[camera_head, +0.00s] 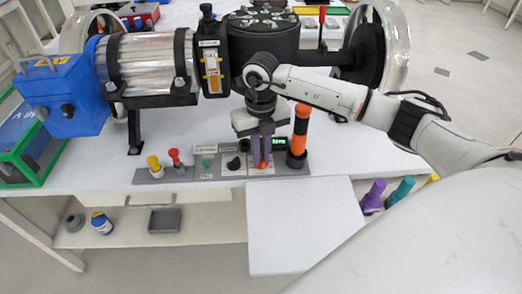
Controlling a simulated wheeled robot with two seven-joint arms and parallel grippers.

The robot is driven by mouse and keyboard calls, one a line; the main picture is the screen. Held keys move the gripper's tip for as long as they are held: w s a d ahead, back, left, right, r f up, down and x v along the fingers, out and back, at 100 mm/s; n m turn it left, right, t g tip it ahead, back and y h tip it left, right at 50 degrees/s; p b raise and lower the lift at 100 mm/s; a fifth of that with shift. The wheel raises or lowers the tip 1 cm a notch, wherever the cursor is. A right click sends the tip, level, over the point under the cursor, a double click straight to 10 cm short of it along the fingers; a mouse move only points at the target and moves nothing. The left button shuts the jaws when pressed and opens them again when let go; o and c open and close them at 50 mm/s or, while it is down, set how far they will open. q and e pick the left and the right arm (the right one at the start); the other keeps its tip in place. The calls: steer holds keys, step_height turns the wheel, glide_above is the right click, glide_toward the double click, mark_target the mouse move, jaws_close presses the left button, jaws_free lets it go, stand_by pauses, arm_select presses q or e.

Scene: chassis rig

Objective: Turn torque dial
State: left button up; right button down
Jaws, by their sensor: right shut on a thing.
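A grey control panel (215,172) lies along the front edge of the white table. My right gripper (262,162) reaches down to it from above, its fingers shut on a small orange-red dial (263,165) on the panel. The fingers hide most of this dial, so I cannot tell its setting. A black knob (233,163) sits on the panel to the left of the fingers. My left gripper is not in view.
An orange and black upright tool (299,135) stands close to the right of my gripper. Yellow (154,164) and red (175,158) levers stand at the panel's left. The chassis rig, with a blue box (65,95) and a black cylinder (262,40), fills the space behind.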

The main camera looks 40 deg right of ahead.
steer(key=m+p, duration=0.1)
steer(key=m, duration=0.2)
steer(key=shift+w+r+m, duration=0.1)
steer(key=shift+r+m, duration=0.05)
steer(key=shift+m, duration=0.25)
steer(key=m+p, duration=0.1)
steer(key=m, duration=0.3)
steer(key=shift+m+p, duration=0.3)
steer(key=shift+p, duration=0.1)
steer(key=m+p, duration=0.2)
steer(key=m, duration=0.2)
steer(key=shift+d+m+p, duration=0.1)
steer(key=shift+m+p, duration=0.75)
steer(key=shift+m, duration=1.35)
steer(key=c, duration=1.8)
jaws_free()
step_height(320, 180, up, 10)
steer(key=shift+r+b, duration=0.1)
steer(key=shift+b, duration=0.25)
